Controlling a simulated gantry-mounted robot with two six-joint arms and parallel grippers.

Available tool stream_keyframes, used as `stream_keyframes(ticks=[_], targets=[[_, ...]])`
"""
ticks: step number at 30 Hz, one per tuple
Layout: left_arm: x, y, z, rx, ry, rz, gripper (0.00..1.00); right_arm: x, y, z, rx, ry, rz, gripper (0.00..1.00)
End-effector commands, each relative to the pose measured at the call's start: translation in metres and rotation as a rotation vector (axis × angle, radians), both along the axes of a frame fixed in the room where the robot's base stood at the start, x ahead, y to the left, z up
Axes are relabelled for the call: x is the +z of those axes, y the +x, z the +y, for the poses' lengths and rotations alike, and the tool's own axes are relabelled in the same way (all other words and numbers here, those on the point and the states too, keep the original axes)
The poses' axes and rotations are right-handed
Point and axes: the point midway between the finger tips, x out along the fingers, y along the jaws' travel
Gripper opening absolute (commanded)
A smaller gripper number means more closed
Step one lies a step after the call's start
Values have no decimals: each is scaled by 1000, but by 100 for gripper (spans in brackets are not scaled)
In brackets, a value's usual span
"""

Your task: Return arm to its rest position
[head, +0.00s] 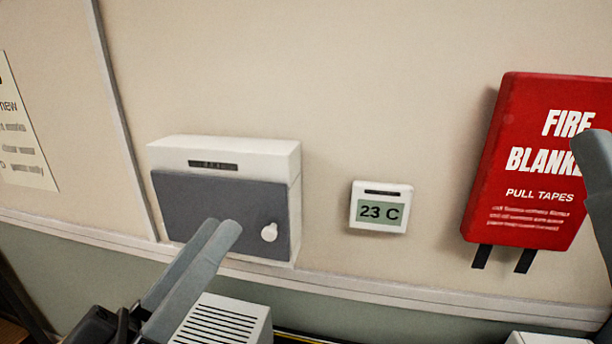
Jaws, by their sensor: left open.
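The white wall box (225,155) has a round knob (269,232). A thermostat (381,208) reading 23 C and a red fire blanket pack (520,150) hang on the wall. A vented white unit (225,318) stands below. A notice (22,140) is at left.

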Motion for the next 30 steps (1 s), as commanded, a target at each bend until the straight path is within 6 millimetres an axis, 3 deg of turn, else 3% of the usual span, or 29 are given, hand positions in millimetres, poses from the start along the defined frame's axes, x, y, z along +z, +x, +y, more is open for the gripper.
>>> stream_keyframes(ticks=[1, 4, 8, 10, 17, 30], targets=[[36, -15, 0, 86, 41, -114, 59, 4, 0, 0, 0, 0, 0, 50], [88, -43, 24, 352, 119, -313, 59, 4, 0, 0, 0, 0, 0, 50], [105, -63, 80, 794, 271, -428, 59, 3, 0, 0, 0, 0, 0, 50], [143, -61, 79, 823, 315, -437, 59, 40, 1, 0, 0, 0, 4, 50], [233, -60, 79, 817, 313, -433, 59, 134, 0, 0, 0, 0, -1, 50], [441, -59, 79, 815, 313, -430, 59, 342, 0, 0, 0, 0, 0, 50]])
